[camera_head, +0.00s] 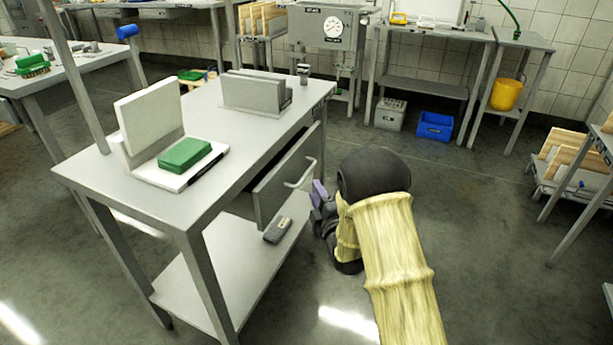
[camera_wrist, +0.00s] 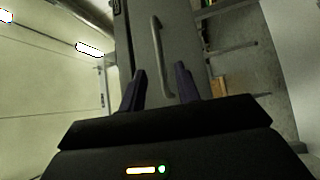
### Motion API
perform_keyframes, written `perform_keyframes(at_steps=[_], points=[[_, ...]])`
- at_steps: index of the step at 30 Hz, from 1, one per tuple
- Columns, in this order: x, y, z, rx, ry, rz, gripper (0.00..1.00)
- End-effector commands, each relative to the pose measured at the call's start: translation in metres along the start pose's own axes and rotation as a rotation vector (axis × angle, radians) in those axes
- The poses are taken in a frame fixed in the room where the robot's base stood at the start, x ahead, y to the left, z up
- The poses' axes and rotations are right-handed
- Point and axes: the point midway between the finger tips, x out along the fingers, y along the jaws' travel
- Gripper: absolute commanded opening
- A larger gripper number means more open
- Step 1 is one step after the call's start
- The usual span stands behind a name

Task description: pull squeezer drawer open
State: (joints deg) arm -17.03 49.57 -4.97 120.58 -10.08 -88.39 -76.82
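The grey drawer (camera_head: 272,193) under the worktable stands partly pulled out, with a dark gap behind its front. Its bar handle (camera_head: 301,174) is on the drawer front. In the wrist view the drawer front (camera_wrist: 188,38) fills the upper middle and the handle (camera_wrist: 158,45) runs lengthwise down it. My gripper (camera_head: 320,191) is just in front of and below the handle in the head view. In the wrist view my gripper (camera_wrist: 159,82) has its two fingers apart, with the handle's lower end seen between them. I cannot tell whether either finger touches it.
The worktable (camera_head: 210,103) carries a white holder with a green block (camera_head: 185,154) and a grey stand (camera_head: 252,94). A dark grey item (camera_head: 277,230) lies on the lower shelf (camera_head: 215,260). Open floor (camera_head: 480,230) lies to the right of my arm.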

Motion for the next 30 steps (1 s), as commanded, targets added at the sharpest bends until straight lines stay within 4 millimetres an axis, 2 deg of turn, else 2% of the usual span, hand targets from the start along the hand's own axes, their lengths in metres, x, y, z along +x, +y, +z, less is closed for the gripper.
perform_keyframes(at_steps=[9,15,20,27,30], points=[[0.052,-0.002,0.0,0.0,0.002,0.003,0.32],[0.077,-0.001,0.0,0.0,0.001,0.001,0.32],[0.085,-0.001,0.0,0.0,0.0,0.0,0.32],[0.085,0.0,0.0,0.0,0.0,-0.001,0.32],[0.085,0.0,0.0,0.0,0.0,-0.001,0.15]])
